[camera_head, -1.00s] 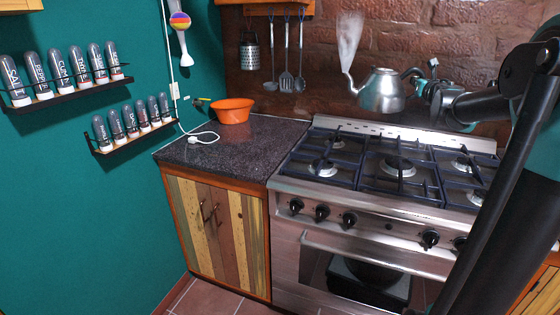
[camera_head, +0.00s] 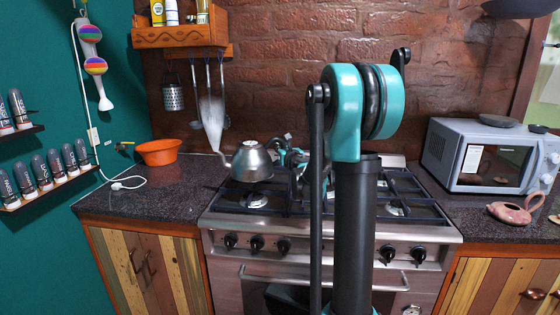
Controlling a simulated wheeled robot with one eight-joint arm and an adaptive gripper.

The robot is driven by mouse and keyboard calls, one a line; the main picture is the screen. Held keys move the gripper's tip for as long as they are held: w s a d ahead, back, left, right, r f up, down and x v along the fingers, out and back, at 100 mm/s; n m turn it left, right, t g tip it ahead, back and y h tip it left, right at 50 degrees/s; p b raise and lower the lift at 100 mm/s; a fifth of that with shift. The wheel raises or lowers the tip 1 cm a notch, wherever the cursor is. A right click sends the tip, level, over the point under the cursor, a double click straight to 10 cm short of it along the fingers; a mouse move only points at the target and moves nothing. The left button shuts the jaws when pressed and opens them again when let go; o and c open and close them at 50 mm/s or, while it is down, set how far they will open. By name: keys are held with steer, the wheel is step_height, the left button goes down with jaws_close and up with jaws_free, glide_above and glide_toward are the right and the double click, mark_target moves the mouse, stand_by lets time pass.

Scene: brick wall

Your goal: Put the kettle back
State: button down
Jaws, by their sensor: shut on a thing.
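The silver kettle (camera_head: 250,164) is over the left rear part of the stove (camera_head: 330,228), upright, with its spout to the left and white steam (camera_head: 212,122) rising from it. My gripper (camera_head: 279,155) is at the kettle's right side, shut on its handle. The handle is mostly hidden by the gripper. I cannot tell whether the kettle's base touches the grate or hangs just above it. My arm stands in front of the middle of the stove and hides much of the burners.
An orange bowl (camera_head: 158,152) and a white plug with its cord (camera_head: 128,183) are on the left counter. Utensils hang from a wooden shelf (camera_head: 180,36) behind the kettle.

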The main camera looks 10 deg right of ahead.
steer(key=shift+d+f, duration=0.1)
steer(key=shift+f, duration=3.2)
steer(key=c, duration=1.5)
jaws_free()
steer(key=shift+r, duration=0.1)
steer(key=s, duration=0.8)
steer(key=s+d+r, duration=0.1)
steer(key=s, duration=0.3)
steer(key=shift+d+r, duration=0.1)
